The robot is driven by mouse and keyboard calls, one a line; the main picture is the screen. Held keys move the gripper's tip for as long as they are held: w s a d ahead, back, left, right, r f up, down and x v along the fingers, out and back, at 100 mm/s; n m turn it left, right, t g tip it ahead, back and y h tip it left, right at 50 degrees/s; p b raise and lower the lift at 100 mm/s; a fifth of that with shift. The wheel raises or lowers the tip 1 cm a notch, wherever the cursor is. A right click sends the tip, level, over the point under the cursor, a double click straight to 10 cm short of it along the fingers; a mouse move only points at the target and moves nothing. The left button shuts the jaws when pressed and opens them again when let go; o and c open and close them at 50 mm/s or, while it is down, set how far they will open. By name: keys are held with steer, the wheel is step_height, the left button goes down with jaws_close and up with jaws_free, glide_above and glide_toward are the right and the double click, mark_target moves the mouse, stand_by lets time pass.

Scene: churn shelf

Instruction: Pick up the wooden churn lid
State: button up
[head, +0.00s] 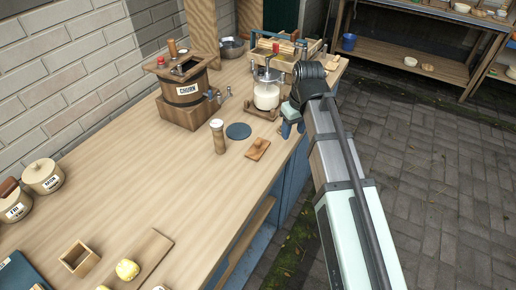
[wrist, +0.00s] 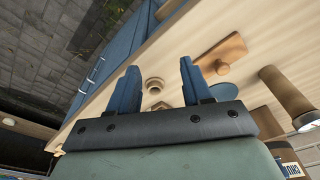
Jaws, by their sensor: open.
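A small rectangular wooden piece with a knob, which looks like the churn lid (head: 257,149), lies flat on the worktop near its front edge. It also shows in the wrist view (wrist: 222,54), beyond the right finger. The wooden churn (head: 183,95), labelled CHURN, stands at the back left with a dark opening on top. My gripper (head: 291,129) is at the worktop's right edge, right of the lid and apart from it. Its blue fingers (wrist: 158,92) are open in the wrist view.
A dark blue disc (head: 238,131) and a wooden cylinder with a pale top (head: 218,136) stand close left of the lid. A glass jar with a crank (head: 266,94) is behind. The worktop (head: 150,190) is clear in front of the churn.

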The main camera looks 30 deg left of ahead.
steer(key=s+a+r+n, duration=0.2)
steer(key=s+a+r, duration=0.3)
steer(key=a+r, duration=0.25)
glide_above(258, 142)
steer(key=d, duration=0.1)
step_height(258, 142, down, 8)
steer(key=shift+w+d, duration=0.15)
steer(key=shift+s+a+f, duration=0.1)
steer(key=shift+a+f, duration=0.1)
steer(key=shift+f, duration=0.65)
steer(key=shift+s+a+f, duration=0.1)
steer(key=shift+a+f, duration=0.1)
steer(key=shift+f, duration=0.65)
steer(key=shift+a+f, duration=0.2)
steer(key=shift+f, duration=0.65)
jaws_close()
